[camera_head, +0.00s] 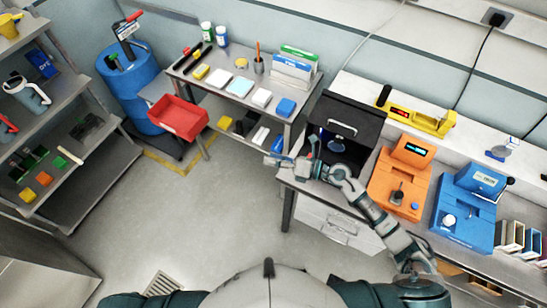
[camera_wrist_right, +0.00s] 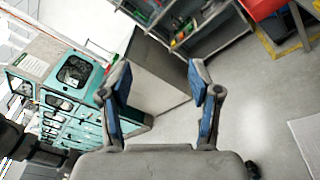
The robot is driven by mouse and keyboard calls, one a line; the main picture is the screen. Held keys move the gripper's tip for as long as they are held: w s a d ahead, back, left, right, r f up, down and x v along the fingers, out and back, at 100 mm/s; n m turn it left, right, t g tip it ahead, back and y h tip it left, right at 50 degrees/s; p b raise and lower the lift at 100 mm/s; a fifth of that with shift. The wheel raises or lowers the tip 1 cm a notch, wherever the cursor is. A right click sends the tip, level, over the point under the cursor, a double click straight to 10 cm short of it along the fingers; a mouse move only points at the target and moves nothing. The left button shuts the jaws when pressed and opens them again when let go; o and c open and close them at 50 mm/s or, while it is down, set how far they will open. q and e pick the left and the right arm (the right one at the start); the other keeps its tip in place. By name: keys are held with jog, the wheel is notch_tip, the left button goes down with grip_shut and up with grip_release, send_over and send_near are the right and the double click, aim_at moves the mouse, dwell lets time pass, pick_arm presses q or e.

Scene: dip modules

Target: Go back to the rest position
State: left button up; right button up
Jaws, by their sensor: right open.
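My right gripper (camera_head: 272,160) reaches out over the left end of the right-hand bench in the head view, in front of the open black box. In the right wrist view the two blue-padded fingers of the right gripper (camera_wrist_right: 162,105) stand wide apart with nothing between them. Bare floor and the side of a cabinet show beyond them. My left gripper does not show in either view.
An open black box (camera_head: 347,117), an orange device (camera_head: 400,178) and a blue device (camera_head: 464,212) stand on the bench. A red bin (camera_head: 179,117), a blue drum (camera_head: 131,85) and shelves (camera_head: 90,150) are left. The middle floor (camera_head: 200,210) is clear.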

jog(key=shift+r+m, duration=0.2)
jog(key=shift+m, duration=0.1)
dwell(0.4)
